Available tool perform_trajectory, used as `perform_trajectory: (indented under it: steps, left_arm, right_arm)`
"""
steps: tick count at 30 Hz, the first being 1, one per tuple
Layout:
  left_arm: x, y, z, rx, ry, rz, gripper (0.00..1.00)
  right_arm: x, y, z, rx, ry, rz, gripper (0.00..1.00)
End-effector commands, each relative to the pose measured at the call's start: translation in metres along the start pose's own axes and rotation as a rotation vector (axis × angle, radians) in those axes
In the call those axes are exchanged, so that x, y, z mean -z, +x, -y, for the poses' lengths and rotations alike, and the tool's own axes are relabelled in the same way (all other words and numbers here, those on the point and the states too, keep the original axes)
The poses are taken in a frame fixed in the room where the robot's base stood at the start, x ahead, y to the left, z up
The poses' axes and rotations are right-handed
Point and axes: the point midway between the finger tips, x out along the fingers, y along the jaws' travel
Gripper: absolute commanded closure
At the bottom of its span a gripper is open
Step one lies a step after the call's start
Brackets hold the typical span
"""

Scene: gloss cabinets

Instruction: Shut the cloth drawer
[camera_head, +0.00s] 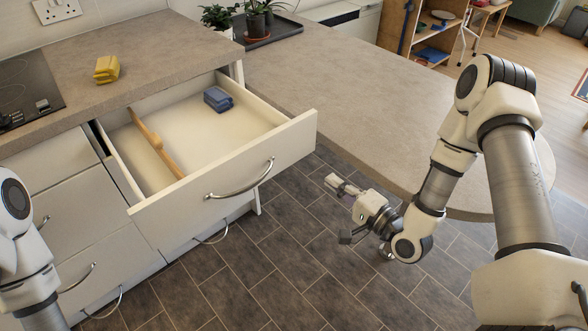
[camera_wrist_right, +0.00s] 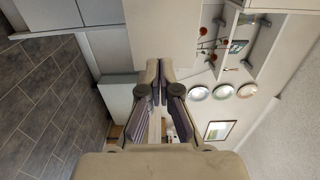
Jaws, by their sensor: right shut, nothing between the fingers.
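The cloth drawer (camera_head: 230,190) is pulled out under the counter in the head view. A folded blue cloth (camera_head: 218,99) lies at its back right, and a wooden divider (camera_head: 155,144) runs along its left part. The front carries a curved metal handle (camera_head: 240,181). My right gripper (camera_head: 333,182) is shut and empty, apart from the drawer front and to its right, above the floor. Its shut fingers also show in the right wrist view (camera_wrist_right: 158,80). My left arm shows at the lower left of the head view, but its gripper is out of view.
A folded yellow cloth (camera_head: 107,69) lies on the counter (camera_head: 165,50) beside the hob (camera_head: 25,85). A rounded worktop (camera_head: 345,95) extends right of the drawer, near my right forearm. Potted plants (camera_head: 257,20) stand at the back. Tiled floor (camera_head: 275,245) is clear before the drawer.

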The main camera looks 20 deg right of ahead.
Motion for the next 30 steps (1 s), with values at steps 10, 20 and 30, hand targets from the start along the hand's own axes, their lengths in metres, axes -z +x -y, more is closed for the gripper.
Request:
perform_trajectory:
  steps: [10,20,30]
  left_arm:
    - [0.000,-0.002,0.000,0.000,0.000,0.001,0.11]
    - [0.000,-0.005,0.000,0.000,0.000,0.001,0.11]
    - [0.000,-0.005,0.000,0.000,0.000,0.001,0.11]
  right_arm:
    - [-0.002,0.066,0.003,0.000,-0.006,0.006,1.00]
    - [-0.002,0.126,0.002,-0.002,-0.003,0.003,1.00]
    - [-0.001,0.135,0.002,-0.003,0.000,0.000,1.00]
